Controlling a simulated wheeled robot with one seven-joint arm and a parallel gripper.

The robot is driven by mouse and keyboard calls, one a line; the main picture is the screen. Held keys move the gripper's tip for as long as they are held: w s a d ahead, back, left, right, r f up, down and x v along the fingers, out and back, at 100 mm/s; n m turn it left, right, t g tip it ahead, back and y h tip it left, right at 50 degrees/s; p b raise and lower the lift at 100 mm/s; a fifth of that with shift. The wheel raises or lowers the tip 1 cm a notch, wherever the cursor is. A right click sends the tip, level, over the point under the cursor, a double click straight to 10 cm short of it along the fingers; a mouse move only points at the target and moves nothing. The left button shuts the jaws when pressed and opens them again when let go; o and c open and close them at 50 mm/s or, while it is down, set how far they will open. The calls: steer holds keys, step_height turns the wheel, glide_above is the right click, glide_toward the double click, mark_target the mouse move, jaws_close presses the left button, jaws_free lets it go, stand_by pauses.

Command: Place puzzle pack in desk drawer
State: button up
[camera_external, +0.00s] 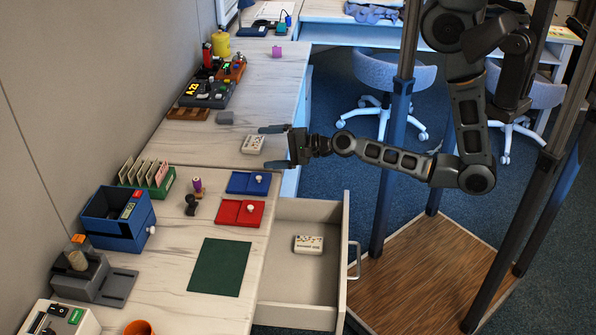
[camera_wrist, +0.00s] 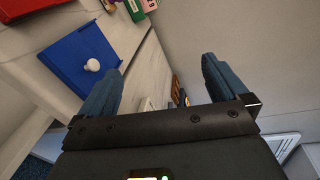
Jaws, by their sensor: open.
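A small white pack (camera_external: 308,244) with printed marks lies flat inside the open desk drawer (camera_external: 345,262). A similar white pack (camera_external: 253,144) lies on the desk top near its right edge. I cannot read which of them is the puzzle pack. My gripper (camera_external: 274,147) is open, reaching left over the desk edge, with its fingers spread just right of the pack on the desk. In the wrist view my gripper (camera_wrist: 158,82) shows nothing clearly held; small pale and yellow items show low between the fingers, partly hidden by the gripper body.
A blue panel (camera_external: 247,183) and a red panel (camera_external: 239,213) with knobs lie beside the drawer; the blue panel also shows in the wrist view (camera_wrist: 72,66). A green mat (camera_external: 219,266), a blue box (camera_external: 117,231) and a card holder (camera_external: 158,190) are on the desk. The drawer has free floor around its pack.

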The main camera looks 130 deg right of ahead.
mark_target(255, 142)
steer(key=s+d+f+m, duration=0.1)
steer(key=d+m, duration=0.1)
steer(key=s+d+f+m+g+p, duration=0.1)
steer(key=s+d+m, duration=0.2)
steer(key=d+m, duration=0.1)
steer(key=m, duration=0.1)
steer(key=shift+s+d+f+p, duration=0.2)
steer(key=shift+d+f+p, duration=0.2)
steer(key=s+d+f+m, duration=0.1)
steer(key=s+m, duration=0.1)
steer(key=m, duration=0.1)
steer(key=s+d+f+m+y+p, duration=0.1)
steer(key=s+d+m, duration=0.1)
steer(key=m, duration=0.1)
steer(key=s+d+f+m+g+p, duration=0.1)
steer(key=s+d+f+m, duration=0.1)
steer(key=m, duration=0.1)
steer(key=shift+s, duration=0.3)
steer(key=shift+y, duration=0.3)
steer(key=shift+x, duration=3.85)
steer(key=shift+c, duration=0.4)
